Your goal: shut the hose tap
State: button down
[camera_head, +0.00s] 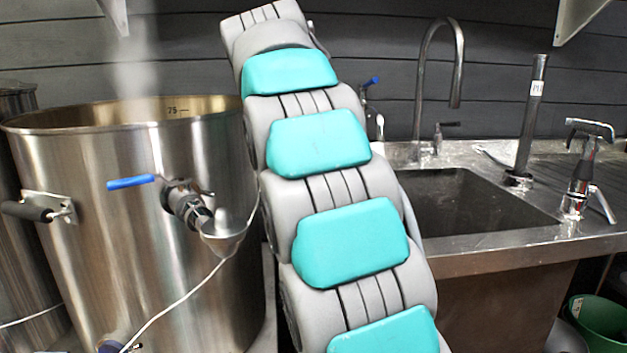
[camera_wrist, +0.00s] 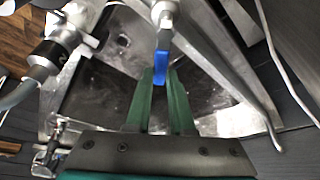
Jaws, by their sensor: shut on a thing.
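The hose tap's blue lever (camera_wrist: 161,62) is between the green fingertips of my gripper (camera_wrist: 161,77) in the wrist view. My gripper is shut on the lever, near its end. The metal tap body (camera_wrist: 166,14) is at the top of that view, partly cut off by the frame edge. In the head view, a small tap with a blue lever (camera_head: 372,81) shows on the back wall just right of my arm, its lower part partly hidden. My gripper does not show in the head view.
A big steel kettle (camera_head: 130,220) with another blue-handled valve (camera_head: 131,183) stands left, steam above it. Right is a sink (camera_head: 460,200) with a tall faucet (camera_head: 440,60), a standpipe and a sprayer. A grey hose with a black fitting (camera_wrist: 42,60) is left in the wrist view.

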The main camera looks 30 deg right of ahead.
jog(key=shift+r, duration=0.1)
jog(key=c, duration=0.8)
grip_release()
